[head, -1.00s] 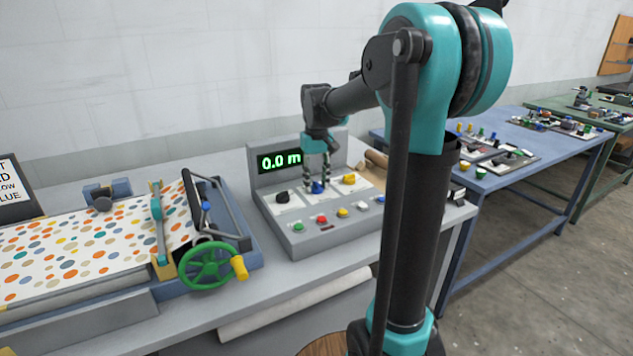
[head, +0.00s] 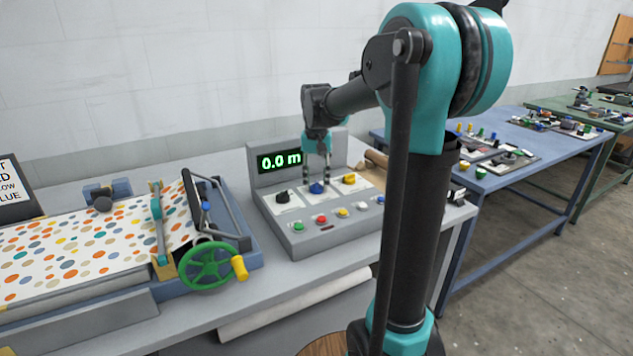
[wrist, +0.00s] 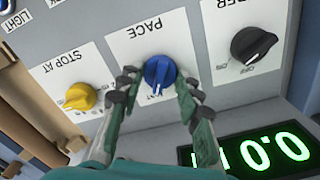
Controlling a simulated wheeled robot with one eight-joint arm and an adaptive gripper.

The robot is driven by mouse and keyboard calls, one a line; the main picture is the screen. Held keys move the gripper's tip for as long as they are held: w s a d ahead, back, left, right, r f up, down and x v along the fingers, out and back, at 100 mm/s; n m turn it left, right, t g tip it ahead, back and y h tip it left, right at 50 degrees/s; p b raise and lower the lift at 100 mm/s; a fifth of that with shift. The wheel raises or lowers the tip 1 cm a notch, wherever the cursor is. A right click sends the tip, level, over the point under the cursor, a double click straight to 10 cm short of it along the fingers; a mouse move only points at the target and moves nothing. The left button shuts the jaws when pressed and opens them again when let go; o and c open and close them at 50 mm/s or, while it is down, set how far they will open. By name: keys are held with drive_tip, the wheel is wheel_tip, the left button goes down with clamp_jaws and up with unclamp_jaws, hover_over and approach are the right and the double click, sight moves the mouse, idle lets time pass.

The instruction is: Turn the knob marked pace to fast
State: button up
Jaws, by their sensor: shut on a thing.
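The blue pace knob (wrist: 157,73) sits in the middle of a white plate marked PACE (wrist: 150,40) on the grey control box. It also shows in the head view (head: 316,188). My gripper (wrist: 158,84) is shut on this knob, one finger on each side. In the wrist view the plate appears upside down, and a pale mark shows at the knob's lower edge. The small words around the knob are partly hidden by my fingers, so its exact setting cannot be read.
A yellow STOP AT knob (wrist: 80,96) and a black knob (wrist: 252,45) flank it. The green display (head: 280,161) reads 0.0 m. Several coloured buttons line the box front (head: 321,219). A press with a green handwheel (head: 207,266) stands at left.

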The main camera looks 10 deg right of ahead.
sight(317, 183)
drive_tip(key=o, duration=1.2)
drive_tip(key=shift+c, duration=0.2)
wheel_tip(317, 183, up, 12)
